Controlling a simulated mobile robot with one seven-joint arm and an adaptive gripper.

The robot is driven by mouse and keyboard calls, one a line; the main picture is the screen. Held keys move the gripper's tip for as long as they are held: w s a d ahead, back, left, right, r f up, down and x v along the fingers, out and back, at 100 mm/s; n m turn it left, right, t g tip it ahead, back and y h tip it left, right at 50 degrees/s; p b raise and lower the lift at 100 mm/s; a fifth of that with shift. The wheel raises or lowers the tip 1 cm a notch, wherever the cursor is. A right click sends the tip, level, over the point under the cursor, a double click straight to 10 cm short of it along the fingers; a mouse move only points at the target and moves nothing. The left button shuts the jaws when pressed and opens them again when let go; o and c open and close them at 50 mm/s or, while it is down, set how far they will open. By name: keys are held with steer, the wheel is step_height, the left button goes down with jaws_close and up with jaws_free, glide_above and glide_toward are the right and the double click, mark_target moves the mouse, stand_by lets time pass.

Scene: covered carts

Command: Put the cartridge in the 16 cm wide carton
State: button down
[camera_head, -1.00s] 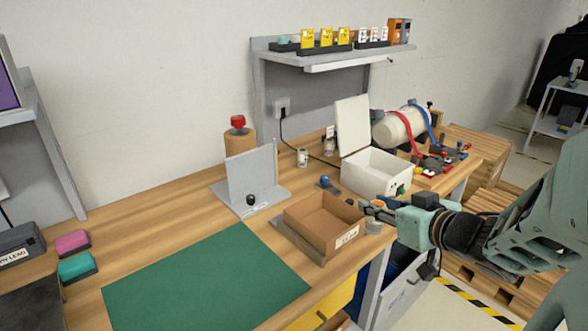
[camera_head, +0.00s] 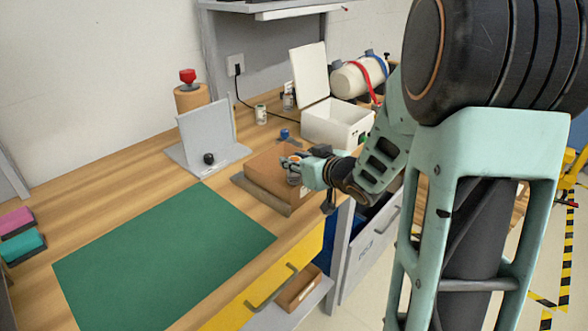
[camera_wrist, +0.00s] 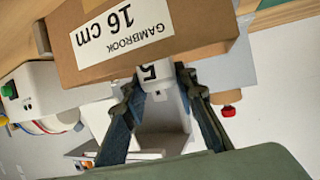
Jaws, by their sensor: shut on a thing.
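The cardboard carton (camera_head: 262,178) stands on the workbench, and its label reads "GAMBROOK 16 cm". In the wrist view the carton (camera_wrist: 190,40) appears upside down at the top, close beyond the fingertips. My gripper (camera_head: 297,165) is at the carton's right end, around rim height in the head view. In the wrist view my gripper (camera_wrist: 158,82) is shut on a small pale piece marked "5", which I take for the cartridge (camera_wrist: 154,72). The cartridge (camera_head: 294,175) shows only partly in the head view. Whether it touches the carton I cannot tell.
A smaller brown carton (camera_head: 299,289) sits below the bench edge near a yellow drawer (camera_head: 265,285). The green mat (camera_head: 165,255) is clear.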

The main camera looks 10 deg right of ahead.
step_height(320, 180, down, 2)
steer(key=shift+d+f, duration=0.1)
steer(key=shift+f+b, duration=0.2)
steer(key=shift+b, duration=0.15)
steer(key=c, duration=1.5)
jaws_free()
steer(key=shift+r, duration=0.1)
steer(key=shift+c, duration=0.2)
steer(key=shift+s+d+r+p, duration=0.1)
steer(key=shift+s+r+p, duration=0.1)
steer(key=shift+r+p, duration=0.1)
steer(key=p+v, duration=0.2)
steer(key=v, duration=0.9)
steer(key=shift+s, duration=0.3)
steer(key=shift+d+r, duration=0.1)
